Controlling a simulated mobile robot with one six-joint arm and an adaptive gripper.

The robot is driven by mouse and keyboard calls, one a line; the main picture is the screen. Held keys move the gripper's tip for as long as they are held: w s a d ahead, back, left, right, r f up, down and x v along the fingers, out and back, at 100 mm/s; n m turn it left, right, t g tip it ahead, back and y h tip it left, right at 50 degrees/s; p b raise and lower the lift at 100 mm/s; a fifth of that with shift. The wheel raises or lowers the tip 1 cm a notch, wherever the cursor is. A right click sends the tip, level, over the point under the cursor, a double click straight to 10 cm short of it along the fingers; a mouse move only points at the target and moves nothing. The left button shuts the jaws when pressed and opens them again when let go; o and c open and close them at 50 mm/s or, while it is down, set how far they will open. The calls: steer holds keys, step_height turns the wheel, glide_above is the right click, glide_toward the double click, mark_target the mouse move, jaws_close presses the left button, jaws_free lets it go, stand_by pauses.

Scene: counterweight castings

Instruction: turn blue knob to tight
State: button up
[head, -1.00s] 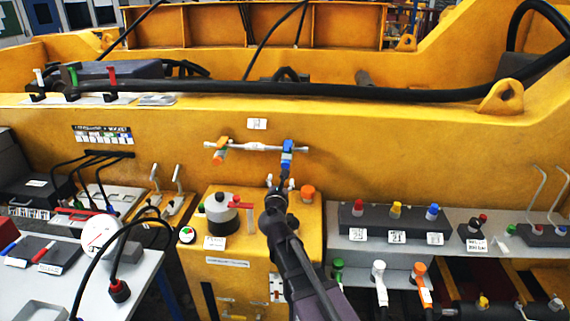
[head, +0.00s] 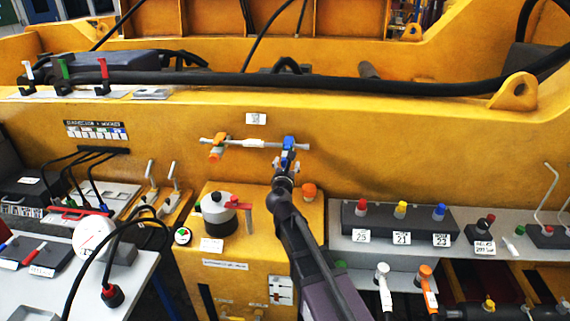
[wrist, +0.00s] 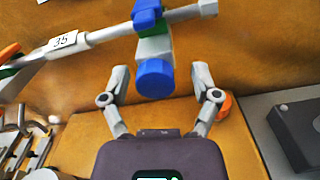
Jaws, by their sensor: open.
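The blue knob (wrist: 155,78) is a round blue cap on a grey valve body that hangs from a horizontal pipe. A blue handle (wrist: 147,14) sits above it on the pipe. In the head view the blue valve (head: 288,144) is at the right end of the pipe on the yellow wall. My gripper (wrist: 160,76) is open, its two fingers left and right of the blue knob with gaps on both sides. In the head view my gripper (head: 284,164) is just below the valve and hides its lower part.
An orange valve (head: 216,147) is on the pipe's left end. An orange knob (head: 309,191) stands on the yellow cabinet below, right of my gripper. A dark box with red, yellow and blue knobs (head: 400,222) is on the shelf at right. The wall around the valve is clear.

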steer(key=shift+s, duration=0.1)
steer(key=shift+a, duration=0.2)
jaws_close()
steer(key=shift+d, duration=0.15)
